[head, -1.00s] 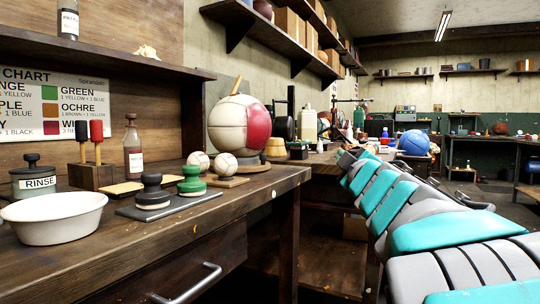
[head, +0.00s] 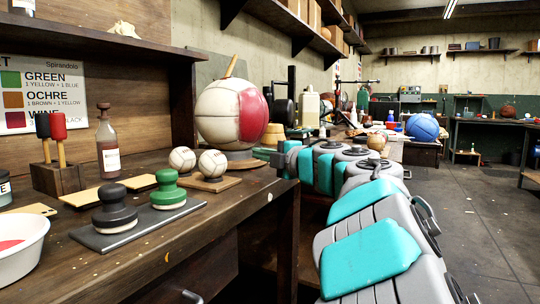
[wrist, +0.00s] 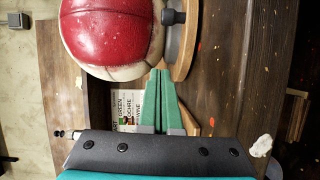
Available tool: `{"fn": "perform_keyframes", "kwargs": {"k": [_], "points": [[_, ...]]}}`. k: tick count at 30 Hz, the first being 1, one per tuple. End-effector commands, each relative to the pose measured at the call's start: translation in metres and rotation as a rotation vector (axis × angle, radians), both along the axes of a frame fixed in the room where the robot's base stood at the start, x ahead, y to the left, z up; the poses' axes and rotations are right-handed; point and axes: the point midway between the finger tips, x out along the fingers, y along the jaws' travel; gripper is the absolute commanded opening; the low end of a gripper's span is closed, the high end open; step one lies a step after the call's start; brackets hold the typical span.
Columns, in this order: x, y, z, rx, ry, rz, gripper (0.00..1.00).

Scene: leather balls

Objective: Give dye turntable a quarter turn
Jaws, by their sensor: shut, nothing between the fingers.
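A large cream ball with a red panel (head: 232,112) sits on a low round base (head: 247,163) on the bench. I take this base to be the dye turntable. In the wrist view the ball (wrist: 112,35) fills the upper left. Beside it are a grey disc edge with a dark knob (wrist: 174,17) and a curved wooden board (wrist: 187,45). My gripper (wrist: 161,73) is shut and empty, its green fingers pointing at the gap between ball and board. Whether the tips touch anything is unclear. In the head view my arm reaches right of the ball; the fingertips are hard to make out.
Two small white balls (head: 197,161) stand left of the base. Black (head: 115,208) and green (head: 168,190) stampers, a bottle (head: 108,143) and a white bowl (head: 18,250) with red inside stand nearer. Jars crowd behind the ball. Open floor (head: 480,215) lies right.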

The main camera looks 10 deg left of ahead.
Motion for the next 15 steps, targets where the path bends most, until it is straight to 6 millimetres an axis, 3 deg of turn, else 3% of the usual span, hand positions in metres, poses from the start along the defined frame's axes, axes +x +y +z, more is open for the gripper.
{"fn": "perform_keyframes", "kwargs": {"k": [11, 15], "points": [[0.037, 0.041, 0.000, 0.000, -0.001, 0.002, 0.00], [0.052, 0.029, 0.000, 0.003, -0.001, 0.000, 0.00]]}}
